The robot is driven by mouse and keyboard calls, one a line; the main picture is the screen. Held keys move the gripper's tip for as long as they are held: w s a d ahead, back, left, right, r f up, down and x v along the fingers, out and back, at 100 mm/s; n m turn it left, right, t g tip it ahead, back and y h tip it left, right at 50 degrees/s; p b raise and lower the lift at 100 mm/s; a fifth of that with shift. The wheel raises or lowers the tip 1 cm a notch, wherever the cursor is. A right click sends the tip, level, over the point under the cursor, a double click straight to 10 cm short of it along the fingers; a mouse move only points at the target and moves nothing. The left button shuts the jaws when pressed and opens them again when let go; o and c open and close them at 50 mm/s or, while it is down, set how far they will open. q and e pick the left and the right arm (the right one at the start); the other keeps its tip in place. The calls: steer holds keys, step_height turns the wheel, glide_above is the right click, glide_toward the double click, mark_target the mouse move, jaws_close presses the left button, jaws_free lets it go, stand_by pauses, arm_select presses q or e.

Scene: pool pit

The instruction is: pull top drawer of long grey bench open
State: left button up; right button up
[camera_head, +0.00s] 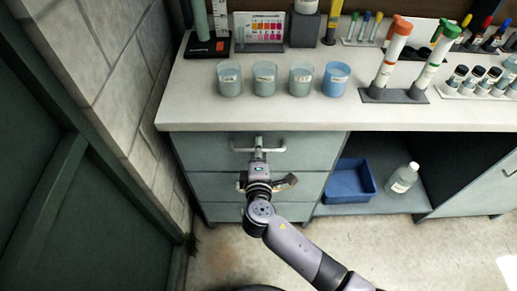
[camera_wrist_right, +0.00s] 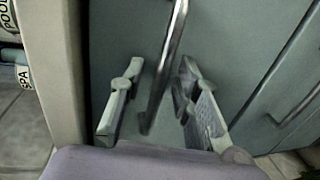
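The long grey bench (camera_head: 260,113) has a pale top and a stack of drawers at its left end. The top drawer (camera_head: 310,150) looks shut, with its front in line with the drawers below. Its bar handle (camera_head: 240,148) also shows in the wrist view (camera_wrist_right: 163,75). My right gripper (camera_head: 258,155) is at the handle's middle in the head view. In the wrist view its two fingers (camera_wrist_right: 160,75) are apart, one on each side of the bar, with gaps visible. The lower drawers' handles are partly hidden by my right arm. My left gripper is not in view.
Several cups (camera_head: 265,80) stand near the bench's front edge, above the drawers. A blue bin (camera_head: 347,186) and a white bottle (camera_head: 402,178) sit in the open bay to the right. A block wall (camera_head: 125,75) rises close on the left. The floor in front is clear.

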steer(key=shift+c, duration=0.4)
jaws_close()
stand_by(0.4)
